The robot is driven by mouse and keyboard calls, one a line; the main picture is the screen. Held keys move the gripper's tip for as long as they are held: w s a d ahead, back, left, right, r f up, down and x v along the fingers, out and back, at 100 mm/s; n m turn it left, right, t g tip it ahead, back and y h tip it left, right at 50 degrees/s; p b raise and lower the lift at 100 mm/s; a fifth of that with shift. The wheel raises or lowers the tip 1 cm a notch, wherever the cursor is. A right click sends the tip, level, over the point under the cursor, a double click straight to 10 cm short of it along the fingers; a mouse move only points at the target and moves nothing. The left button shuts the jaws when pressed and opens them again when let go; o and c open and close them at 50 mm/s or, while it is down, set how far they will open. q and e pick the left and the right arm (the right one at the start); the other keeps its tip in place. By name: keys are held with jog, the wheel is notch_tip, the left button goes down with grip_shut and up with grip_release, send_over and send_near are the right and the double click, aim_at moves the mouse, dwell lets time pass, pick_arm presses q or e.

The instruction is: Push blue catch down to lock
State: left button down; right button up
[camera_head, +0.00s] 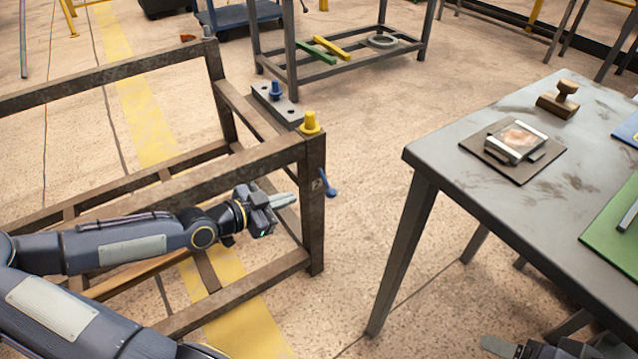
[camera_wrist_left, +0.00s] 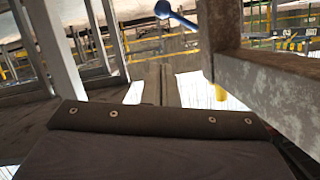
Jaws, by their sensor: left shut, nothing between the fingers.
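The blue catch (camera_head: 328,184) is a small lever with a round end on the right side of the rack's front corner post. It points down and to the right in the head view. A blue ball-ended lever also shows at the top of the left wrist view (camera_wrist_left: 164,10). My left gripper (camera_head: 284,200) is shut and empty. It is to the left of the post and slightly lower than the catch, apart from it in the picture. My right gripper (camera_head: 500,346) shows only partly at the bottom edge, and its jaws cannot be read.
The rusty metal rack (camera_head: 312,215) surrounds my left forearm with its rails and post. A yellow knob (camera_head: 310,123) tops the corner, and a blue knob (camera_head: 276,89) stands on a plate behind. A grey table (camera_head: 440,160) stands at right, with open floor between.

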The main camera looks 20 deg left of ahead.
pick_arm(q)
jog(key=b, duration=0.7)
send_near(329, 192)
jog(key=w+d+r, duration=0.2)
jog(key=w+d, duration=0.1)
jog(key=d, duration=0.1)
jog(key=w+f+b, duration=0.2)
jog(key=f, duration=0.1)
jog(key=shift+w, duration=0.25)
jog(key=shift+w+a+f, duration=0.1)
jog(key=shift+w+f, duration=0.15)
jog(key=shift+f, duration=0.4)
jog(key=shift+r, duration=0.1)
